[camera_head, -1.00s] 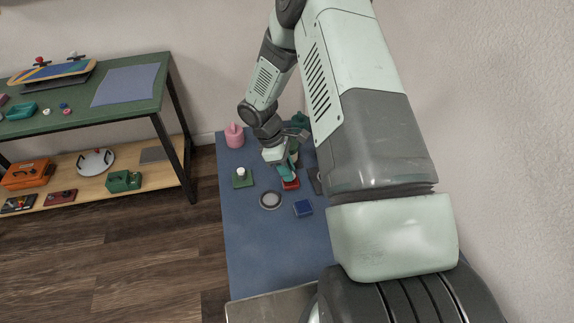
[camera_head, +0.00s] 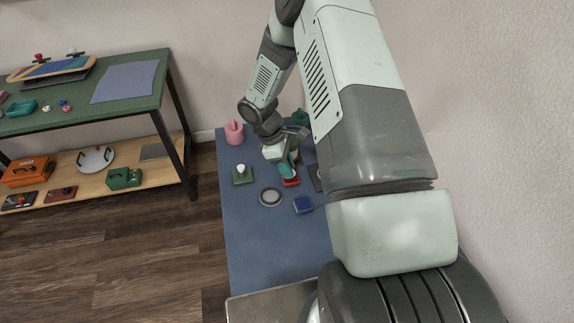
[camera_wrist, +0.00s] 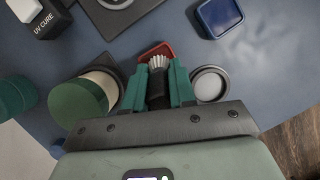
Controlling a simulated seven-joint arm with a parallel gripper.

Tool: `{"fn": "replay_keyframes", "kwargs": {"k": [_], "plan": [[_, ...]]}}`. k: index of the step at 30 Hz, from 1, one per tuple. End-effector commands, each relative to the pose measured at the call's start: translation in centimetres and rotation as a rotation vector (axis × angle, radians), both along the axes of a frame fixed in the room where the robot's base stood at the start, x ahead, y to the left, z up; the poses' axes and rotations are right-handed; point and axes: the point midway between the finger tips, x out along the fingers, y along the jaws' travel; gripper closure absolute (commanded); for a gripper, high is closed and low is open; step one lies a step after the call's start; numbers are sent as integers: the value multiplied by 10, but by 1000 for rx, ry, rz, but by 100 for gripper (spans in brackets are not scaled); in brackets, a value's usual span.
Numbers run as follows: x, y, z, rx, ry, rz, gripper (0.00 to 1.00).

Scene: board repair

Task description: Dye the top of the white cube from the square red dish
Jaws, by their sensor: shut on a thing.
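My gripper (camera_wrist: 159,84) is shut on a dark-handled brush (camera_wrist: 158,66) with pale bristles, held between its green fingers. The bristle end is over or at the near edge of the square red dish (camera_wrist: 155,49); I cannot tell whether it touches. In the head view the gripper (camera_head: 287,171) is right at the red dish (camera_head: 291,183), which it partly covers. I cannot pick out the white cube for sure.
A round grey dish (camera_head: 270,197) and a blue square dish (camera_head: 303,205) lie close by on the blue mat (camera_head: 270,250). A pink container (camera_head: 234,132) stands at the back left. A black UV CURE device (camera_wrist: 45,22) and a green-topped cylinder (camera_wrist: 82,104) flank the gripper.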

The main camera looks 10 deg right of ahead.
Motion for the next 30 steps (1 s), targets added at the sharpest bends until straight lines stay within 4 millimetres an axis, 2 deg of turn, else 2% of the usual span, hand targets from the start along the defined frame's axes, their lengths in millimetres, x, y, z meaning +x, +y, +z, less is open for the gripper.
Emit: {"fn": "replay_keyframes", "kwargs": {"k": [30], "plan": [[0,0,-8,0,0,0,100]]}}
